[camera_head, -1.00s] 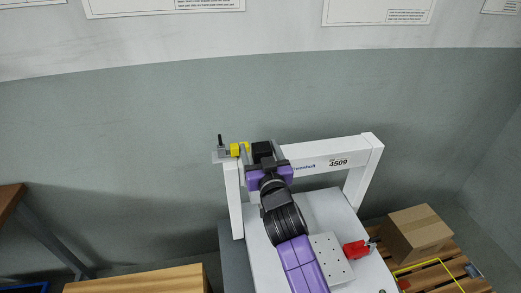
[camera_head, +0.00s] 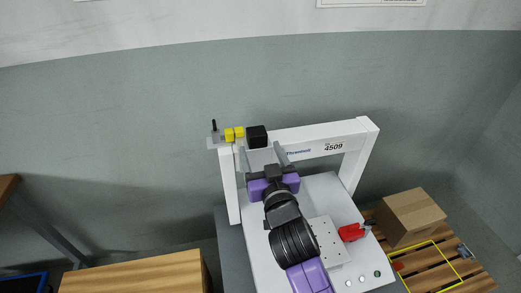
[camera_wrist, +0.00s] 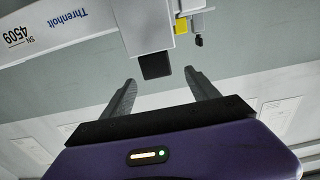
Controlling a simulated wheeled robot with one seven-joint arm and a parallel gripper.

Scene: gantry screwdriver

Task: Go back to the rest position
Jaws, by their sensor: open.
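My gripper (camera_head: 262,157) is open and empty in front of the white gantry (camera_head: 318,141), just below its black block. In the wrist view my gripper (camera_wrist: 156,82) shows two grey fingers spread apart with nothing between them. The screwdriver (camera_head: 232,134), with yellow parts and a black block (camera_head: 257,137) at its right end, sits on the gantry's top left corner. In the wrist view the black block (camera_wrist: 155,65) is beyond the fingertips, apart from them. The gantry bar (camera_wrist: 60,27) appears upside down there.
A white plate with holes (camera_head: 328,240) and a red clamp (camera_head: 351,232) are on the white table (camera_head: 320,190). A cardboard box (camera_head: 410,215) stands on a wooden pallet (camera_head: 430,265) at the right. A wooden box (camera_head: 135,275) is at lower left. The wall is behind.

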